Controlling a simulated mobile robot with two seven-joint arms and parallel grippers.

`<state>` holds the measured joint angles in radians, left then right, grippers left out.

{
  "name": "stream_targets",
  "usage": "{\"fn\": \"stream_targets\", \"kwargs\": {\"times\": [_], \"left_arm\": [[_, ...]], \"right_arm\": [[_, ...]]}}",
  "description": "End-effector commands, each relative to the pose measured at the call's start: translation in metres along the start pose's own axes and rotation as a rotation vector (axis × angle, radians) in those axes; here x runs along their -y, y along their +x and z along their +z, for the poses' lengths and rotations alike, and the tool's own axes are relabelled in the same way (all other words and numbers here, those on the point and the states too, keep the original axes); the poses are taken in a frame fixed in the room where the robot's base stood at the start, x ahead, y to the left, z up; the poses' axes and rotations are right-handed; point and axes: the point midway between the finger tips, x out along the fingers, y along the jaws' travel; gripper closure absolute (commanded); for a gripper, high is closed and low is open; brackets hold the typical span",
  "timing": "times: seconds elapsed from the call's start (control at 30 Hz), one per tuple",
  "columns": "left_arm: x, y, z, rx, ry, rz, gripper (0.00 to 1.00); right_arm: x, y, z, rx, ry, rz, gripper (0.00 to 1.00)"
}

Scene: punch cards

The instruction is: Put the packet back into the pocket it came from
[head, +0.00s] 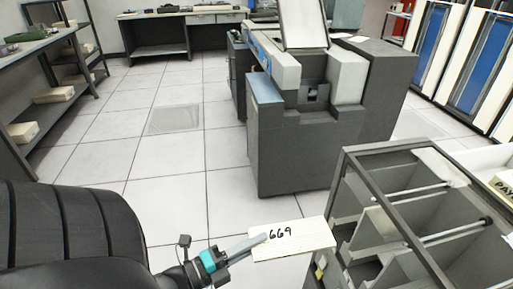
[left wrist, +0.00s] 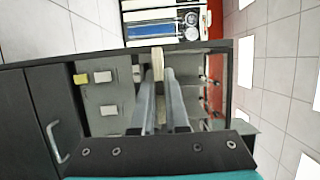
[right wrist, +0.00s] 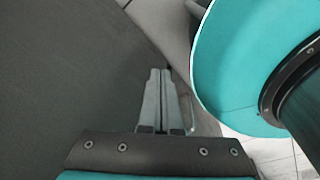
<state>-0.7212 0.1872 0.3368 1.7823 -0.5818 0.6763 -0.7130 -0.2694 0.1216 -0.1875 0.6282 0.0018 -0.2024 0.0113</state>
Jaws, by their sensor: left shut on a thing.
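The packet (head: 310,237) is a cream slab marked 669. My left gripper (head: 262,238) is shut on its left end and holds it level beside the near left corner of the grey pocket rack (head: 383,152). In the left wrist view the packet (left wrist: 157,63) shows edge-on between the fingertips (left wrist: 160,75), over the rack. The rack has open pockets parted by grey dividers and rods. Which pocket the packet belongs to cannot be told. My right gripper (right wrist: 160,75) is shut and empty in the right wrist view, beside dark and teal surfaces.
A box lettered "PAY" (head: 503,187) sits at the right edge by the rack. A large grey machine (head: 300,130) stands behind the rack. Shelves (head: 45,75) line the left. The tiled floor (head: 160,150) between them is clear.

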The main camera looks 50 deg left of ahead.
Motion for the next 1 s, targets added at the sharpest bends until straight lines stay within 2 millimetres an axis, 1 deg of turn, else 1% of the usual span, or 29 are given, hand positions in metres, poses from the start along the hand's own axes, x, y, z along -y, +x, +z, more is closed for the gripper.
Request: {"fn": "stream_targets", "kwargs": {"times": [0.27, 0.57, 0.87, 1.0], "left_arm": [[0.001, 0.008, -0.003, 0.000, -0.001, -0.002, 1.00], [0.002, 0.030, -0.011, 0.001, -0.001, -0.004, 1.00], [0.001, 0.053, -0.019, 0.000, -0.001, -0.004, 1.00], [0.001, 0.064, -0.023, 0.001, -0.001, -0.004, 1.00]], "right_arm": [[-0.001, -0.002, -0.005, -0.007, -0.001, 0.001, 1.00], [0.000, -0.007, -0.010, -0.012, -0.002, -0.001, 1.00], [0.009, -0.010, -0.010, -0.011, 0.000, -0.012, 1.00], [0.011, -0.012, -0.007, -0.006, 0.000, -0.015, 1.00]]}}
